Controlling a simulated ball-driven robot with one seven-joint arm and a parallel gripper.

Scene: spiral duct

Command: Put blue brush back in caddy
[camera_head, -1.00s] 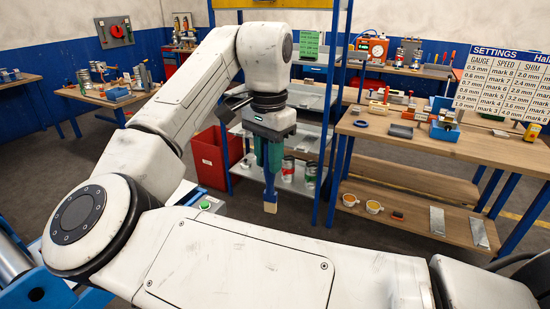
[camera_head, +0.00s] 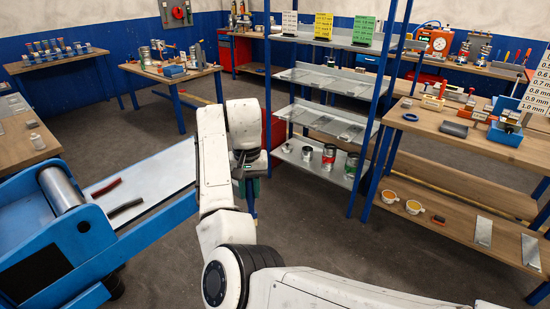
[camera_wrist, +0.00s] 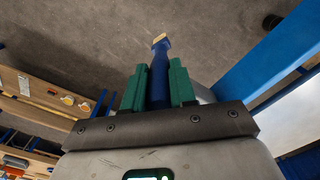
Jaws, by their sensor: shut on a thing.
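My gripper (camera_wrist: 160,78) has green fingers shut on the blue brush (camera_wrist: 160,54). In the wrist view the brush's blue body extends past the fingertips and ends in a pale yellowish tip over bare floor.
The right wooden bench (camera_head: 465,146) carries several tools. The blue-posted shelf rack (camera_head: 337,84) stands beside it, with cans on its lowest shelf. A blue conveyor (camera_head: 150,187) lies at the left. Another bench (camera_head: 187,76) stands behind. Grey floor between them is clear.

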